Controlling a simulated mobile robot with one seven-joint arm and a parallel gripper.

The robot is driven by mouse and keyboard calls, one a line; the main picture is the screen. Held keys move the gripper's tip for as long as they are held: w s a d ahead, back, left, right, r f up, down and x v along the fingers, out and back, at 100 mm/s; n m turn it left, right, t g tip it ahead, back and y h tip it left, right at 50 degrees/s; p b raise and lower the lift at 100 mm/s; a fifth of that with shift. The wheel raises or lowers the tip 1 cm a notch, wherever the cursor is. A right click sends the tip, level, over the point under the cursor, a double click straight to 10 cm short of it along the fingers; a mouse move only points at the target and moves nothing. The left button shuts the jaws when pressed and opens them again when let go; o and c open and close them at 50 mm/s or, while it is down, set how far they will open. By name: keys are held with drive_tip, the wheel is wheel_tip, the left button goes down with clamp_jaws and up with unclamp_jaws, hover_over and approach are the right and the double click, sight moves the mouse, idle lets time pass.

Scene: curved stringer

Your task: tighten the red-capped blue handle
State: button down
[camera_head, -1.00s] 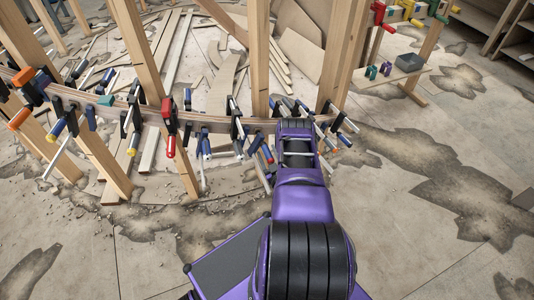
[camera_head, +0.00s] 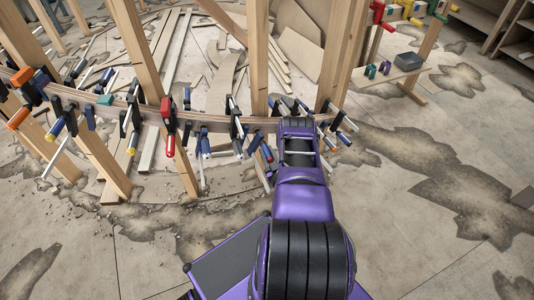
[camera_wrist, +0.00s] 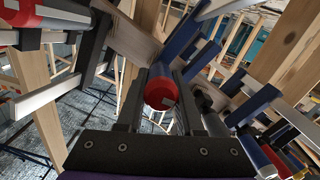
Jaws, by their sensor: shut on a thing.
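In the wrist view the round red cap (camera_wrist: 160,94) faces the camera, between the two dark fingers of my gripper (camera_wrist: 159,80). The fingers are shut on it from both sides. The blue handle behind the cap is mostly hidden by the cap and the fingers. The curved wooden stringer (camera_head: 225,124) crosses the head view and carries many clamps. In the head view my purple arm reaches to the stringer near its right part and hides my gripper and the held handle.
Other clamps crowd close by: a red-ended one (camera_wrist: 22,12) at the left and blue-handled ones at the right of the wrist view. Wooden posts (camera_head: 258,60) rise along the stringer. A red clamp (camera_head: 169,128) hangs further left.

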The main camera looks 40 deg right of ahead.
drive_tip(key=m, duration=0.3)
drive_tip(key=shift+d+m+y, duration=0.15)
drive_tip(key=shift+m+y, duration=0.15)
drive_tip(key=shift+y, duration=0.1)
drive_tip(key=m+y, duration=0.1)
drive_tip(key=m, duration=0.2)
drive_tip(key=shift+d+m+t, duration=0.1)
drive_tip(key=shift+m+t, duration=0.3)
drive_tip(key=m, duration=0.3)
drive_tip(key=shift+y, duration=0.4)
drive_tip(key=shift+f+m+t+y, duration=0.1)
drive_tip(key=shift+m+t+y, duration=0.3)
drive_tip(key=shift+m, duration=1.3)
drive_tip(key=shift+w, duration=0.1)
drive_tip(key=c, duration=0.5)
unclamp_jaws()
drive_tip(key=shift+c, duration=0.2)
drive_tip(key=shift+s+f, duration=0.1)
drive_tip(key=shift+s, duration=0.1)
